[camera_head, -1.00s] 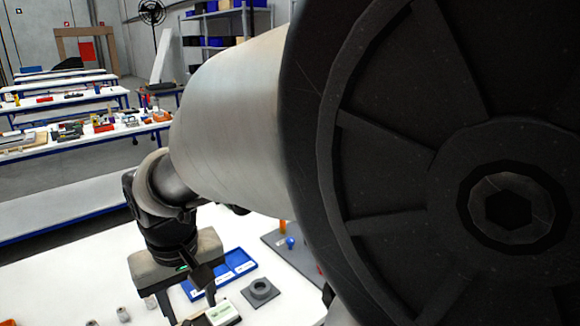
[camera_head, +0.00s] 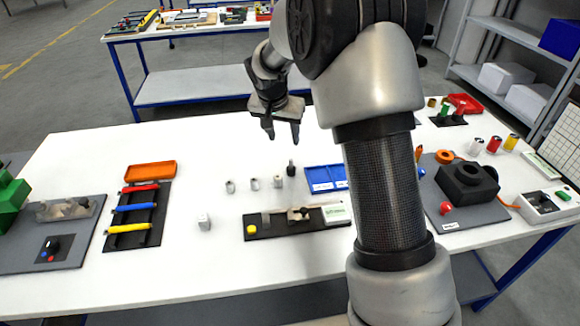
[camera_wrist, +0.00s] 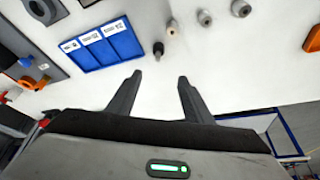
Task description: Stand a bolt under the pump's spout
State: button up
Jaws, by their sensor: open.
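My gripper (camera_head: 282,132) is open and empty above the white table. Its two fingers also show in the wrist view (camera_wrist: 159,79). A small dark upright piece (camera_head: 290,168), perhaps a bolt, stands on the table below and slightly right of the fingers. In the wrist view, this dark piece (camera_wrist: 158,50) lies just beyond the gap between the fingertips, apart from them. Small grey cylinders (camera_head: 254,184) stand in a row beside it; they are too small to identify surely. A dark block (camera_head: 468,180) sits on a grey plate at right. I cannot tell which thing is the pump or its spout.
A blue divided tray (camera_head: 322,178) lies right of the row. A black fixture board (camera_head: 275,229) lies in front. A pen rack (camera_head: 140,215) and an orange tray (camera_head: 150,171) are at left. My arm hides part of the table. The table's back left is clear.

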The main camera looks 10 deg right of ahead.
send_near(291, 160)
jog(key=a+x, duration=0.1)
jog(key=x, duration=0.4)
jog(key=shift+d+p+x, duration=0.25)
jog(key=shift+p+x, duration=0.05)
jog(key=shift+x, duration=1.1)
jog(key=shift+d+p+x, duration=0.25)
jog(key=shift+p+x, duration=0.05)
jog(key=shift+x, duration=1.1)
jog(key=shift+r, duration=0.1)
grip_shut()
